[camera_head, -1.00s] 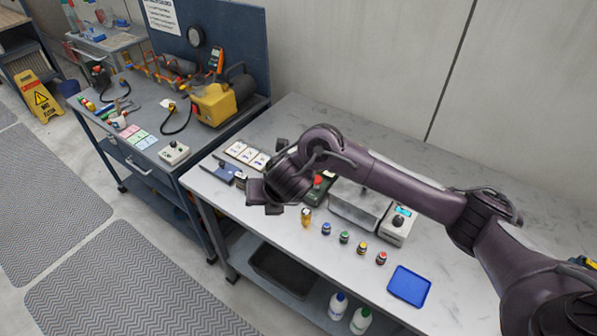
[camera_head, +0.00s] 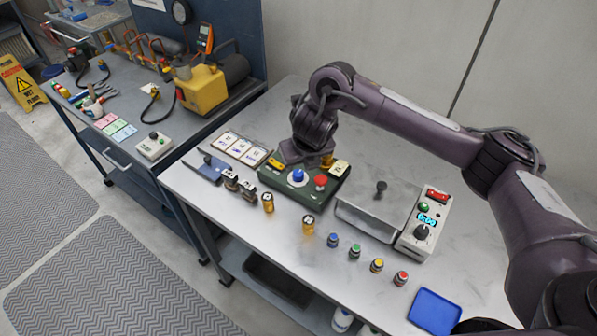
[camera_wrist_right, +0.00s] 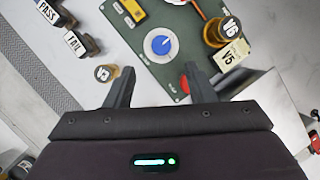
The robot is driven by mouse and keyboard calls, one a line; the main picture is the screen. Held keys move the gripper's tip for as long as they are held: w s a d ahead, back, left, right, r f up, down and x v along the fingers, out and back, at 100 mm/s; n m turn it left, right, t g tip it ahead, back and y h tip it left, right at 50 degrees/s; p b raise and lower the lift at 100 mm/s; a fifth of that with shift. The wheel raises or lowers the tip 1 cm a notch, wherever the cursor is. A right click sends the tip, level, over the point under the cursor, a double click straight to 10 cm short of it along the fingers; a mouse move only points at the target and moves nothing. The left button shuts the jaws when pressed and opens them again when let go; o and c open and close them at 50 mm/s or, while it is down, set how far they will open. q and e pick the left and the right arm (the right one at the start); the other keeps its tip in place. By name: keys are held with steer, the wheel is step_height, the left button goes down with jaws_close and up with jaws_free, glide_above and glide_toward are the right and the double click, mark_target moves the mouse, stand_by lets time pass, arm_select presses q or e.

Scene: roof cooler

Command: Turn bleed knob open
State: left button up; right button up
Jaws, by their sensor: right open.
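A green box (camera_head: 290,192) sits on the light grey bench. It carries a blue knob (camera_head: 298,175) on a white round dial, and a red button (camera_head: 321,181). I read no bleed label on the blue knob. In the right wrist view the blue knob (camera_wrist_right: 161,44) lies just beyond and between my fingertips, apart from them. My right gripper (camera_wrist_right: 158,75) is open and empty, over the green box's front edge in that view. In the head view the right gripper (camera_head: 305,160) is above the back of the box. My left gripper is out of view.
Dark PASS and FAIL stamps (camera_head: 230,179) stand left of the box. A metal lidded box (camera_head: 370,212) and a control box (camera_head: 425,222) stand to the right. Small colored bottles line the front.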

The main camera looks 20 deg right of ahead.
mark_target(298, 173)
steer(key=b+x, duration=0.2)
steer(key=x, duration=0.2)
steer(key=shift+d+f, duration=0.1)
steer(key=shift+f, duration=0.05)
steer(key=shift+w+f, duration=0.2)
steer(key=shift+f, duration=0.05)
steer(key=shift+p+x, duration=0.3)
steer(key=shift+x, duration=1.55)
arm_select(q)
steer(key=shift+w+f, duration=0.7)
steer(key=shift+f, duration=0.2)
arm_select(e)
steer(key=shift+r, duration=0.1)
steer(key=shift+c, duration=1)
steer(key=c, duration=0.8)
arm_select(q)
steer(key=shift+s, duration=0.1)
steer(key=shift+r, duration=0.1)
